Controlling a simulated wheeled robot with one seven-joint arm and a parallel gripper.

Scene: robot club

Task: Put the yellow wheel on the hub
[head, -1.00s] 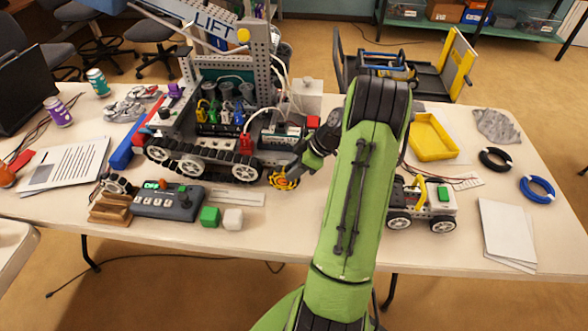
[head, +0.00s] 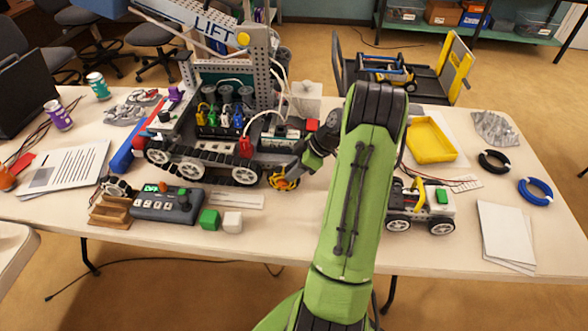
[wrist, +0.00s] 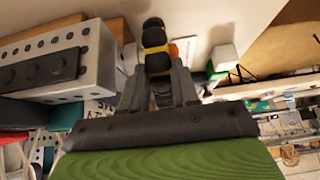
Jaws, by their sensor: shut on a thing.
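The yellow wheel (head: 282,181), yellow with black tread, is at the tip of my gripper (head: 294,169), just right of the tracked robot's (head: 205,165) near track. In the wrist view, my gripper (wrist: 160,82) is shut on the yellow wheel (wrist: 155,50), which is seen edge-on between the fingers. The wheel is close to the table top; I cannot tell whether it touches it. I cannot clearly pick out the hub; the wheel and gripper may hide it. Grey perforated robot beams (wrist: 55,65) lie left of the wheel in the wrist view.
A control box (head: 167,204), a green cube (head: 210,218) and a white cube (head: 232,221) stand left of the wheel, nearer the front edge. A small wheeled car (head: 421,209) and a yellow tray (head: 431,139) are right of my arm. The table in front of the wheel is clear.

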